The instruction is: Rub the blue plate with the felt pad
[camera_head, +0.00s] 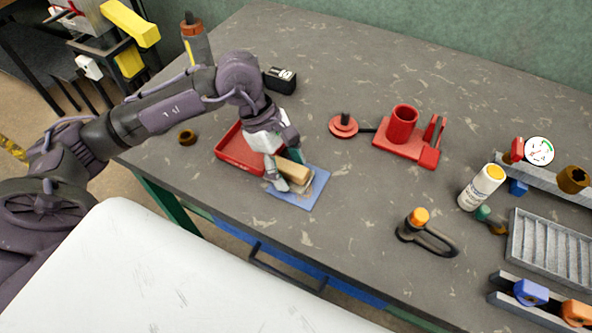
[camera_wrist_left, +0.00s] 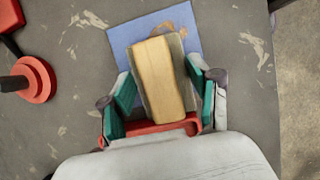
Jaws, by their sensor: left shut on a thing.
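The blue plate (camera_head: 312,192) lies flat on the grey table near its front edge, with a brownish smudge on its surface. The felt pad, a tan block with a greyish lower layer (camera_head: 294,170), is over the plate's left part. My left gripper (camera_head: 285,176) is shut on the pad. In the left wrist view, the pad (camera_wrist_left: 160,75) sits between the green-lined fingers of the left gripper (camera_wrist_left: 163,95), and the plate (camera_wrist_left: 135,33) shows beyond it with a brown stain. Whether the pad touches the plate I cannot tell. My right gripper is not in view.
A red tray (camera_head: 231,158) stands close left of the plate. A red holder with a cup (camera_head: 403,127) and a red disc (camera_head: 343,127) stand behind to the right. A white bottle (camera_head: 481,188) and a dark clamp-like tool (camera_head: 428,236) are farther right. Table between is clear.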

